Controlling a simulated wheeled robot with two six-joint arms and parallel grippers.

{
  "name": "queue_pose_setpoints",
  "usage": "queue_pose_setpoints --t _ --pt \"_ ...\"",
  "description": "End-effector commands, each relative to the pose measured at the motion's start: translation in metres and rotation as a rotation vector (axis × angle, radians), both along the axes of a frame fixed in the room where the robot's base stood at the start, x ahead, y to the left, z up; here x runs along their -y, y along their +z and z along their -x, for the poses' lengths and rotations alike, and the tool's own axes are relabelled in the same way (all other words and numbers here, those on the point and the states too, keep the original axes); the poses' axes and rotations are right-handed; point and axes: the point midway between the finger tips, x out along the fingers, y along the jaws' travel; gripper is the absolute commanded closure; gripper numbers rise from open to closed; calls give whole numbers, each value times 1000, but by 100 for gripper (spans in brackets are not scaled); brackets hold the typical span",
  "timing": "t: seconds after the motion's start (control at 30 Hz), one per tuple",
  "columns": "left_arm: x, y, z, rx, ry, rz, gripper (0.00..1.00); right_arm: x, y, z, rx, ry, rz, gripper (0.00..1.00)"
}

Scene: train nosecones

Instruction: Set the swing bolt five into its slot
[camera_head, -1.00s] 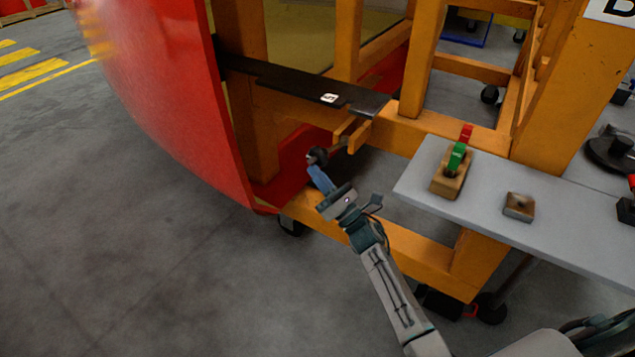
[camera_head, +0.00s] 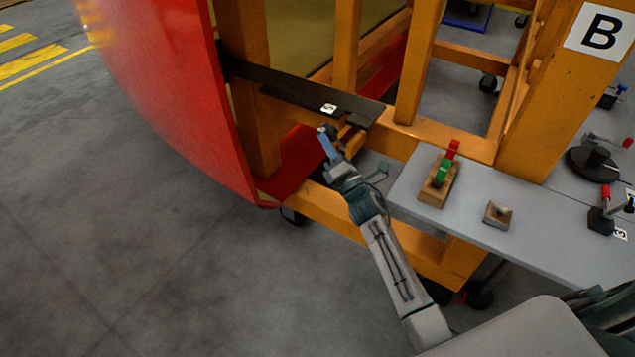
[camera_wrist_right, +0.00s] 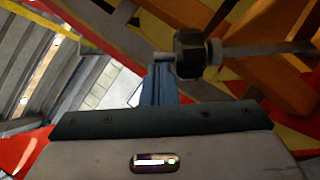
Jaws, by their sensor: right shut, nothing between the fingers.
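The swing bolt five has a dark knob (camera_head: 329,129) at the front edge of the black plate (camera_head: 300,94) marked 5. In the right wrist view its black knob (camera_wrist_right: 189,53) and grey rod (camera_wrist_right: 265,49) lie across the top right. Orange prongs (camera_head: 352,137) stand under the plate's right end, beside the bolt. Its slot is not clearly visible, so I cannot tell whether the rod is in it. My right gripper (camera_head: 325,138) is shut and empty, its blue fingers (camera_wrist_right: 158,85) right beside the knob. I cannot tell if they touch. My left gripper is out of view.
The red nosecone shell (camera_head: 165,90) curves along the left. Orange frame posts (camera_head: 417,65) rise behind the plate. A grey shelf (camera_head: 450,222) at right holds a red-green toggle (camera_head: 443,172) and a small wooden block (camera_head: 497,214). Open floor lies at lower left.

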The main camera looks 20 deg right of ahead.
Motion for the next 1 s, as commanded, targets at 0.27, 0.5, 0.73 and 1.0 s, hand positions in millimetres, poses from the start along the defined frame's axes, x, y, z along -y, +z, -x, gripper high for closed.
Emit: queue_pose_setpoints --t 0.27,0.5,0.73,1.0 --pt "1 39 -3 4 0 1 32 21 31 -16 -109 -1 -137 100" --pt "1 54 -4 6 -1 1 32 40 45 -31 -116 0 -148 100" --pt "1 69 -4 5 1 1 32 64 61 -50 -115 0 -147 100" --pt "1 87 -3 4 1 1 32 87 70 -68 -144 1 -185 100"
